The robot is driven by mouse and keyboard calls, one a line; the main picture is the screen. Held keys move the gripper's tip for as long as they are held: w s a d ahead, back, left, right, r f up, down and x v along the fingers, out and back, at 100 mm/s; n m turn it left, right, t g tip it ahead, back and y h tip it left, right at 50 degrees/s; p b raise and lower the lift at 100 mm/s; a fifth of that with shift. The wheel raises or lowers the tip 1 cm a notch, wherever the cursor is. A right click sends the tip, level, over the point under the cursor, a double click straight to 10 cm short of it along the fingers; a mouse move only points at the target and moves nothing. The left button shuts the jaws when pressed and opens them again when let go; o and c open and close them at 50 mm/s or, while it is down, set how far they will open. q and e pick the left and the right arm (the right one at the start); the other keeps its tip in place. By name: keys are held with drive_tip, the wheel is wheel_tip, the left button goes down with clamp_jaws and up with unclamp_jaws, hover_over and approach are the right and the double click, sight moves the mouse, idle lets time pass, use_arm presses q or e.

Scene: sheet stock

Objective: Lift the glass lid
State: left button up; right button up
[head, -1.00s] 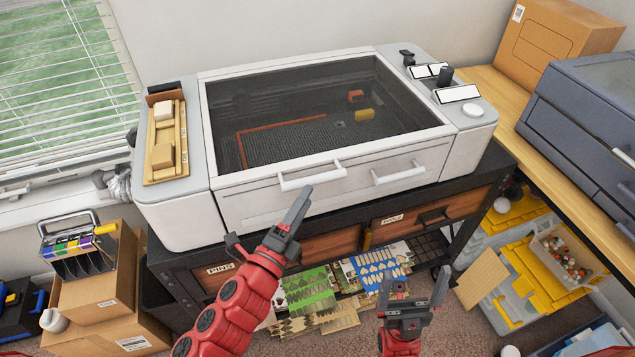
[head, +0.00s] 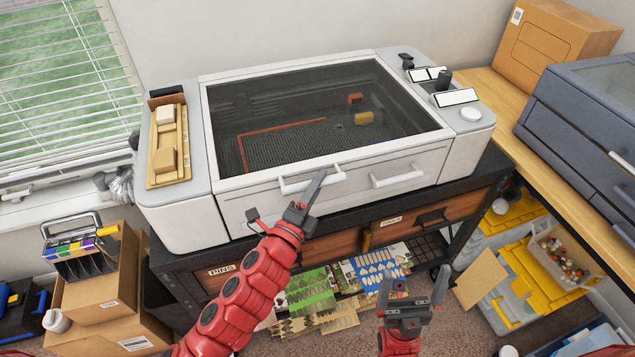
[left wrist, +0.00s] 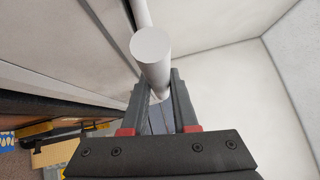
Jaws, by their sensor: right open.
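The glass lid (head: 300,98) is a dark pane in a white frame, lying closed on top of the white and grey machine. Its white bar handle (head: 295,187) sticks out from the front edge. My left gripper (head: 317,186) is at the right part of this handle. In the left wrist view, the round white end of the handle (left wrist: 151,52) shows between the spread fingers (left wrist: 157,85); I cannot tell whether they touch it. My right gripper (head: 414,285) is open and empty, low in front of the bench, away from the lid.
A second white handle (head: 398,176) sits on the machine's front, right of the lid handle. A wooden tray with blocks (head: 168,147) lies at the machine's left, and controls (head: 455,97) at its right. Drawers (head: 333,250) and sheet stock are below. A grey-blue box (head: 580,120) stands at right.

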use_arm(q)
clamp_jaws()
drive_tip(key=shift+f, duration=0.1)
idle(0.9)
